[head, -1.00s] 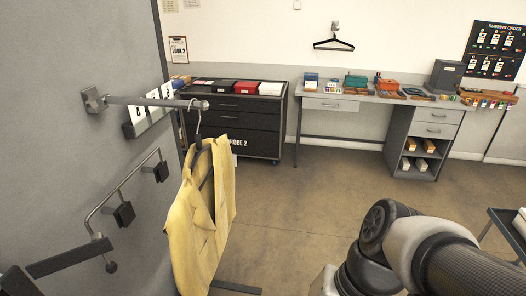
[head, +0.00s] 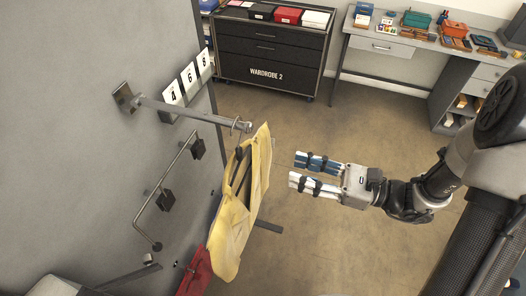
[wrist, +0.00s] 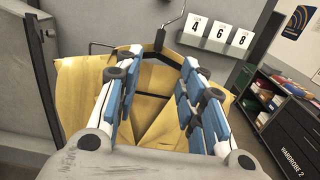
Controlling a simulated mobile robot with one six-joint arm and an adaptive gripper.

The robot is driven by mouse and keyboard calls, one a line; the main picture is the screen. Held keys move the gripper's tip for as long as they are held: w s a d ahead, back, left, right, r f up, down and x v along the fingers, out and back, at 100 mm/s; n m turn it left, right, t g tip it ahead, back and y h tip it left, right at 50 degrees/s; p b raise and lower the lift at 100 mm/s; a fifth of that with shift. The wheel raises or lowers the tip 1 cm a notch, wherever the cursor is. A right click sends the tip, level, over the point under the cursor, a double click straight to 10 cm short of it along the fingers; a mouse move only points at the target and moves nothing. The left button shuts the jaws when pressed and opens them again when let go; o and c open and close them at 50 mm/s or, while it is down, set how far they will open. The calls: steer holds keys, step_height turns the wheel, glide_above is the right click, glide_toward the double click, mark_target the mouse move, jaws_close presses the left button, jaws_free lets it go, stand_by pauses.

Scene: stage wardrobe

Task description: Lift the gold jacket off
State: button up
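The gold jacket (head: 238,225) hangs on a dark hanger from the outer end of a grey wall rail (head: 185,108). The hanger's hook loops over the rail near its end knob. My gripper (head: 298,171) is to the right of the jacket in the head view, with its two blue-padded fingers apart and a visible gap to the cloth. In the wrist view the open fingers (wrist: 155,75) point at the jacket (wrist: 150,108), with the dark hanger and its hook above. Nothing is between the fingers. The fingers hide parts of the jacket in that view.
A red garment (head: 196,274) hangs below and left of the jacket. A lower bent rail with black blocks (head: 166,199) is on the grey panel. Number cards (head: 190,82) are by the rail. The black wardrobe 2 cabinet (head: 268,52) stands behind. Floor right of the jacket is clear.

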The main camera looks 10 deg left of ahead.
mark_target(242, 160)
steer(key=a, duration=1)
steer(key=w+a, duration=0.1)
steer(key=a, duration=0.4)
steer(key=shift+w+a, duration=0.1)
steer(key=shift+a, duration=0.05)
steer(key=shift+c, duration=0.3)
jaws_close()
stand_by(0.3)
steer(key=shift+r, duration=0.15)
steer(key=shift+r, duration=0.45)
steer(key=d, duration=0.9)
steer(key=shift+s, duration=0.35)
stand_by(0.8)
